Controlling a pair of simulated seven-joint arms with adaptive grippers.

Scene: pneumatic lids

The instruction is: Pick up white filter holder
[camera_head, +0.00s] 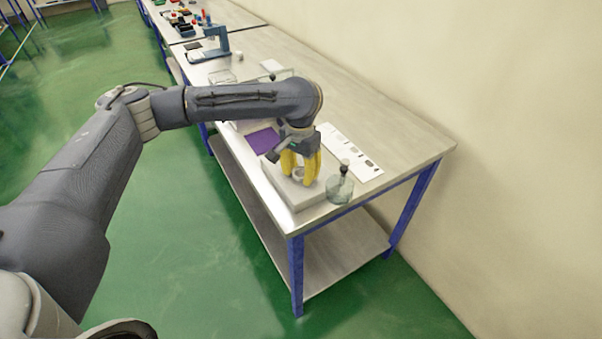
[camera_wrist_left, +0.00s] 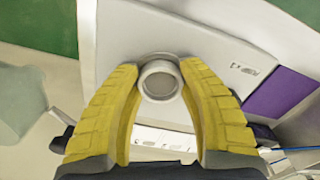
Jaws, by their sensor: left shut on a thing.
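The white filter holder (camera_wrist_left: 160,80) is a short round white cup with a grey inside, between the yellow fingertips in the left wrist view. It also shows in the head view, small and partly covered, between the fingers (camera_head: 298,174). My left gripper (camera_wrist_left: 158,84) points down with its fingers shut on the holder. The holder is over the white block (camera_head: 306,195) near the table's front end. I cannot tell whether it touches the block. My right gripper is not in view.
A glass flask with a dark stopper (camera_head: 341,187) stands close to the right of the gripper. A purple sheet (camera_head: 263,140) and a white printed strip (camera_head: 350,155) lie nearby. A blue device (camera_head: 210,46) stands farther back. The table's right side is clear.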

